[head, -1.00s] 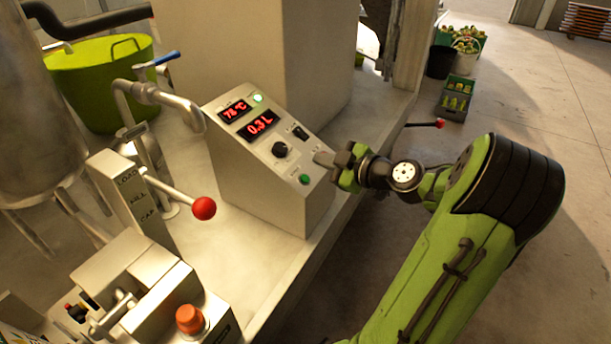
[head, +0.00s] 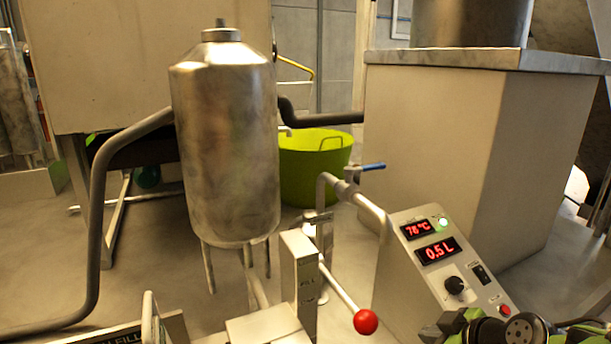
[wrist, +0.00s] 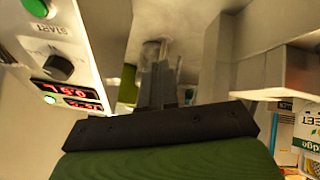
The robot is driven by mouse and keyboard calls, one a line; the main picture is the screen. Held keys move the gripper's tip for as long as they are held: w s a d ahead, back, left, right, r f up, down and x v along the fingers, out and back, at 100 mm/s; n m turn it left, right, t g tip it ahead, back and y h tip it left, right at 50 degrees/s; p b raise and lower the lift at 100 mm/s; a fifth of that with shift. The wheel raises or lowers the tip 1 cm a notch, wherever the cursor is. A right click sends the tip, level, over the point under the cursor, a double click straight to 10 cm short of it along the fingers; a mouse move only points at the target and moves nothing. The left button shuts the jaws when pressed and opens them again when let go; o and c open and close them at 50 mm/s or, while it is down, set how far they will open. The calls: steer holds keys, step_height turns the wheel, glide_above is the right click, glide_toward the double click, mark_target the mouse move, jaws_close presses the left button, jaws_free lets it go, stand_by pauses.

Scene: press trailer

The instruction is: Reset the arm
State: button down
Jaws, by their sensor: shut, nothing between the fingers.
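My gripper (head: 432,329) is at the lower right of the head view, in front of the lower part of the control panel (head: 392,285), partly cut off by the bottom edge. In the wrist view its shut fingers (wrist: 156,82) are empty. The panel reads 78 °C and 0.5 L, with a green lamp lit, a black knob (head: 454,285), a switch and a red button (head: 505,309). The green START button (wrist: 35,7) shows in the wrist view; in the head view it seems hidden behind my gripper. I cannot tell whether my gripper touches the panel.
A lever with a red ball (head: 366,321) sticks out left of the panel. A steel tank (head: 225,150), a pipe with a blue-handled valve (head: 372,167) and a green tub (head: 315,170) stand behind. A large pale block (head: 440,140) rises behind the panel.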

steer(key=s+a+r+m+g+h, duration=0.2)
steer(key=s+a+m+g, duration=0.1)
steer(key=s+a, duration=0.65)
steer(key=s+a+r+m, duration=0.1)
steer(key=s+a+m, duration=0.3)
steer(key=s, duration=0.6)
step_height(320, 180, up, 15)
steer(key=d+m+p, duration=0.1)
steer(key=p, duration=1.3)
steer(key=shift+w+d+f+h, duration=0.15)
steer(key=shift+d+h, duration=0.1)
steer(key=shift+h, duration=0.15)
